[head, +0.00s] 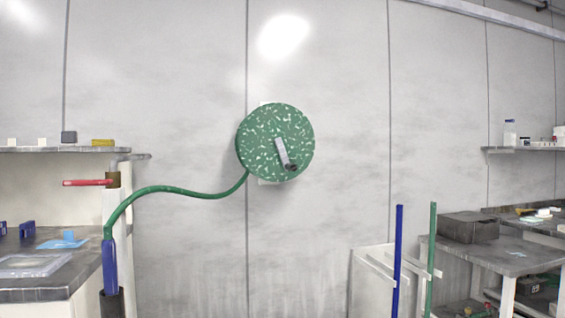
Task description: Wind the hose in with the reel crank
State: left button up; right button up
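The hose reel is a speckled green disc (262,133) mounted on the grey wall, in the middle of the head view. Its crank (282,152) is a light grey arm that slants down and right from near the disc's middle, with a dark knob (291,167) at its lower end. The green hose (180,189) leaves the reel at its lower left and runs in a sagging curve to the left. It ends in a blue nozzle piece (109,267) that hangs upright beside the left bench. Neither gripper is in view, and nothing touches the crank.
A left bench (40,293) holds a clear tray and small blue items. A red bar (85,183) juts out above it. At the right stand a blue pole (398,262), a green pole (431,262) and a cluttered bench (505,257). The wall around the reel is clear.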

aim_at(287, 166)
jog(key=i+j, duration=0.1)
jog(key=i, duration=0.35)
jog(key=i+z, duration=0.1)
jog(key=i, duration=0.35)
jog(key=i+j+z, duration=0.1)
jog(key=i, duration=0.35)
jog(key=j, duration=0.1)
